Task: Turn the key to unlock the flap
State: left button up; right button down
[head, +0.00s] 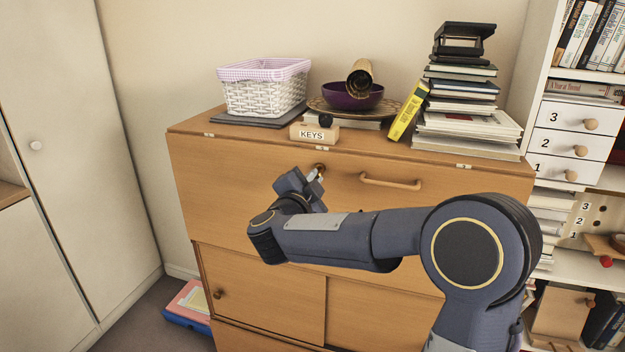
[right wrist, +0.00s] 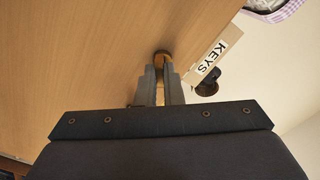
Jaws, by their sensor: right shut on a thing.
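The wooden bureau's flap (head: 235,185) is closed and upright, with a wooden bar handle (head: 391,182) right of centre. The key (head: 319,168) is at the flap's upper middle; only a small brassy-brown part shows above my gripper. My right gripper (head: 314,176) is at the key, and its fingers are shut on it. In the right wrist view the key (right wrist: 162,55) shows as a brown rounded end between the fingertips (right wrist: 161,72), against the wood. The lock is hidden, and I cannot tell how far the key is turned. My left gripper is not in view.
On the bureau top stand a KEYS box (head: 314,133), a white basket (head: 264,90), a purple bowl (head: 352,97), a yellow book (head: 408,111) and a tall book stack (head: 465,130). A bookshelf (head: 545,85) stands right. The flap's left part is clear.

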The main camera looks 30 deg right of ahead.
jog(key=shift+s+d+f, duration=0.1)
jog(key=shift+f, duration=0.25)
jog(key=shift+d+r+n+p, duration=0.1)
jog(key=shift+n+p, duration=1.7)
jog(key=shift+p, duration=0.55)
jog(key=shift+s+n+p, duration=0.1)
jog(key=shift+n+p, duration=1.7)
jog(key=shift+p, duration=0.55)
